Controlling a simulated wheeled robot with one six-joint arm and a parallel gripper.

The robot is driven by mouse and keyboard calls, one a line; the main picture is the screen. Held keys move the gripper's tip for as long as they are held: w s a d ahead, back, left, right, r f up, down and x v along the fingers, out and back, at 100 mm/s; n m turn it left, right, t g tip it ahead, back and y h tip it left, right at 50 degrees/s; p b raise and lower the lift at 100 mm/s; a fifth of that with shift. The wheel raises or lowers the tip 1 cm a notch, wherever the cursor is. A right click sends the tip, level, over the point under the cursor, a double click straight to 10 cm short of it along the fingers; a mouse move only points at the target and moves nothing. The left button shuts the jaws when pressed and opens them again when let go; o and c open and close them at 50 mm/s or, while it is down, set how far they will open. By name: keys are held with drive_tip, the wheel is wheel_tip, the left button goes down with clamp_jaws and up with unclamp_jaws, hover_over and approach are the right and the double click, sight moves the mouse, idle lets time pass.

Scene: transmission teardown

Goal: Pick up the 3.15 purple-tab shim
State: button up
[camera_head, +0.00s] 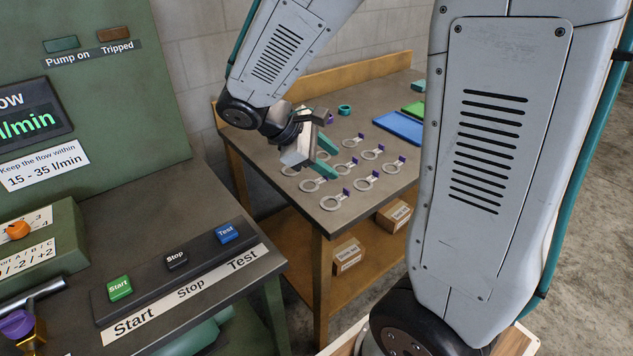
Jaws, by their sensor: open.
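Several ring-shaped shims with purple tabs lie in rows on the dark top of the far bench; one (334,202) is at the near corner, others (366,183) lie farther back and right. The tab markings are too small to read, so I cannot tell which is the 3.15 shim. My gripper (327,157) is over the left part of the rows, with its teal fingertips apart and nothing seen between them. It hides part of some shims, and I cannot tell its exact height above the bench.
A blue tray (400,127) and a green tray (414,108) lie at the back right of the bench. A teal ring (345,109) stands behind my gripper. Cardboard boxes (348,256) sit on the lower shelf. A control panel with Start, Stop and Test buttons (176,261) is at left.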

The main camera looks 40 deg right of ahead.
sight(321, 180)
drive_tip(key=w+f+n+h, duration=0.1)
drive_tip(key=w+f+n, duration=0.2)
drive_tip(key=w+f, duration=0.1)
drive_tip(key=w+f+n+t+h, duration=0.1)
drive_tip(key=w+f+n+h, duration=0.1)
drive_tip(key=w+f+n, duration=0.1)
drive_tip(key=w+f+n+t+h, duration=0.1)
drive_tip(key=w+f+n+h, duration=0.1)
drive_tip(key=w+f, duration=0.3)
drive_tip(key=shift+d+f+n, duration=0.25)
drive_tip(key=shift+d+n, duration=0.05)
drive_tip(key=shift+n, duration=0.1)
drive_tip(key=shift+d+f, duration=0.2)
drive_tip(key=shift+d, duration=0.05)
drive_tip(key=x, duration=0.7)
drive_tip(key=shift+w+d+r, duration=0.15)
drive_tip(key=shift+d, duration=0.05)
drive_tip(key=shift+c, duration=0.3)
clamp_jaws()
